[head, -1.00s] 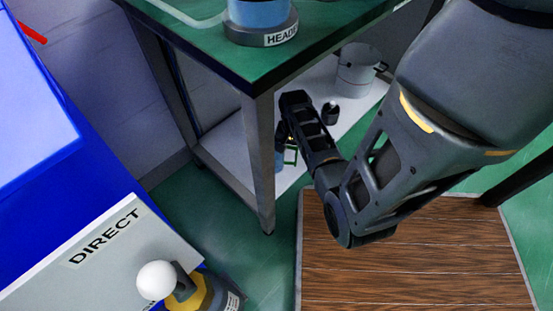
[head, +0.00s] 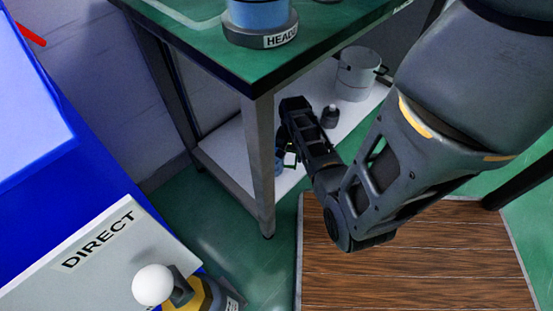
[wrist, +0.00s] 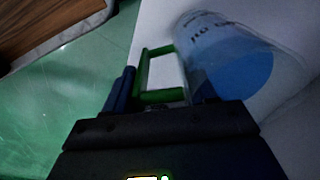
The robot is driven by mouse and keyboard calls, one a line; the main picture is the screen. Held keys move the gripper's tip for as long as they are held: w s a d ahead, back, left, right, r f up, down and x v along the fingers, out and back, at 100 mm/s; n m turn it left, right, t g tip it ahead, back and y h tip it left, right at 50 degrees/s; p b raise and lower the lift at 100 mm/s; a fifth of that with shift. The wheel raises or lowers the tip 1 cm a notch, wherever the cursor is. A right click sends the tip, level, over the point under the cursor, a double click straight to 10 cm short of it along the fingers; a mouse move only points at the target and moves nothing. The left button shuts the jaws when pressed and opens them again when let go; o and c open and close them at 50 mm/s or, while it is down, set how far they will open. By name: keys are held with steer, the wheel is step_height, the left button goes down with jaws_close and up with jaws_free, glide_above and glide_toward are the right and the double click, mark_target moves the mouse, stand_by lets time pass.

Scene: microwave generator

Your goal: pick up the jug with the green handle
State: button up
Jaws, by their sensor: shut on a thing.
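The jug (wrist: 235,60) is clear with blue contents and printed lettering, and it appears tilted in the wrist view. Its green handle (wrist: 143,72) faces my gripper (wrist: 158,97), whose dark fingers are shut on it. In the head view a small blue part of the jug (head: 279,164) shows on the lower shelf, beside the table leg. My gripper (head: 287,154) is there too, mostly hidden by my arm. I cannot tell whether the jug touches the shelf.
The lower shelf (head: 232,155) lies under the green-topped table (head: 190,50), with a table leg (head: 260,165) close by my gripper. A grey pot (head: 357,75) and a small dark weight-like object (head: 330,117) stand farther back. A wooden platform (head: 410,265) lies in front.

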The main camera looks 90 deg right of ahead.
jaws_close()
steer(key=shift+r, duration=0.2)
